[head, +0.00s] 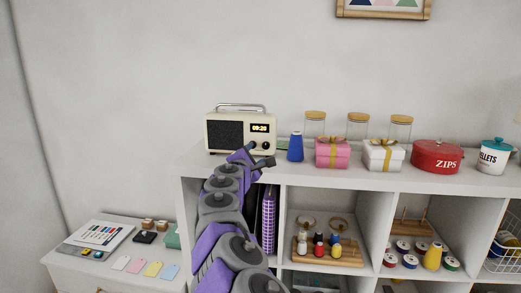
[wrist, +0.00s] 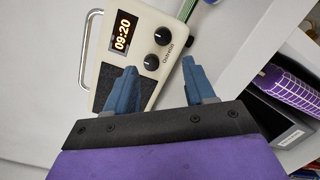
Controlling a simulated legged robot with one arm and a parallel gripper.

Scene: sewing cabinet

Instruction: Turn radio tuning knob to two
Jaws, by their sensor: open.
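The cream radio (head: 241,132) stands on the left end of the white cabinet top. It has a dark speaker grille, a handle and a lit display reading 09:20. I cannot read any dial marks or tell which is the tuning knob. My gripper (wrist: 160,80) is open and empty, its blue fingers apart in front of the radio. In the head view my gripper (head: 256,158) is at the radio's lower right.
A blue spool (head: 296,147) stands just right of the radio. Pink (head: 332,155) and white (head: 383,157) gift boxes, glass jars (head: 357,127) and a red tin (head: 437,158) stand farther right. A purple patterned binder (head: 269,220) stands in the cubby below.

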